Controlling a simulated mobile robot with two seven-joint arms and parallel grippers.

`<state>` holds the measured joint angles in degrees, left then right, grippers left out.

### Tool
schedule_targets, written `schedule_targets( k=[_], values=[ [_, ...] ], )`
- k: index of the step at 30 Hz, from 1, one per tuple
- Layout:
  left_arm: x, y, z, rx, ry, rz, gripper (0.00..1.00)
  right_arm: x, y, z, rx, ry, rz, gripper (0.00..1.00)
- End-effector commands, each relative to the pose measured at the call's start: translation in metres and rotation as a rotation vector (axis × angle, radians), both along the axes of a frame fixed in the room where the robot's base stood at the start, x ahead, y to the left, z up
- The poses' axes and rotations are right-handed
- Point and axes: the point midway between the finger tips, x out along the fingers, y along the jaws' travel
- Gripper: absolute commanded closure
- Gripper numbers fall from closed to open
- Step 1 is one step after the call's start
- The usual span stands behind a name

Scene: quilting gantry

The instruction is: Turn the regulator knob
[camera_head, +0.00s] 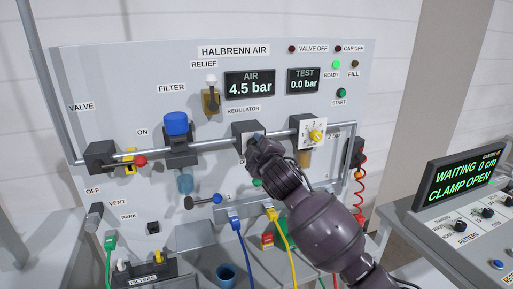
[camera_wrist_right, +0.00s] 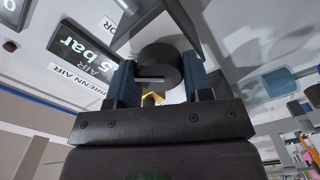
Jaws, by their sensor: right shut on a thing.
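The regulator is a dark block (camera_head: 246,131) on the pipe under the REGULATOR label in the head view. My right gripper (camera_head: 259,146) is at its underside, and the hand hides the knob there. In the right wrist view the knob (camera_wrist_right: 160,66) is a dark round piece with a pale line, between the two blue-padded fingers of my right gripper (camera_wrist_right: 157,84), which is shut on it. The AIR display (camera_head: 250,84) reads 4.5 bar. My left gripper is not in view.
A TEST display (camera_head: 303,80) reads 0.0 bar. A blue-topped filter (camera_head: 177,123) stands left of the regulator, and a white dial with a yellow knob (camera_head: 316,136) is to its right. Blue (camera_head: 240,240) and yellow (camera_head: 281,228) hoses hang below. A console (camera_head: 463,180) stands at right.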

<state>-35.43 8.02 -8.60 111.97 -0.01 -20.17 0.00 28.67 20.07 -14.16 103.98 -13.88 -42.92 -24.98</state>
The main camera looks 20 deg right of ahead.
Motion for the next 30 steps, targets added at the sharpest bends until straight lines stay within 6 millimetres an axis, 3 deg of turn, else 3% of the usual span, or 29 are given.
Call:
schedule_targets(
  k=[30],
  values=[
    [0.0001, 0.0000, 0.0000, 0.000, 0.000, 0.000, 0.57, 0.0000, -0.0001, -0.0019, -0.966, -0.032, 0.000, 0.78]
  ],
)
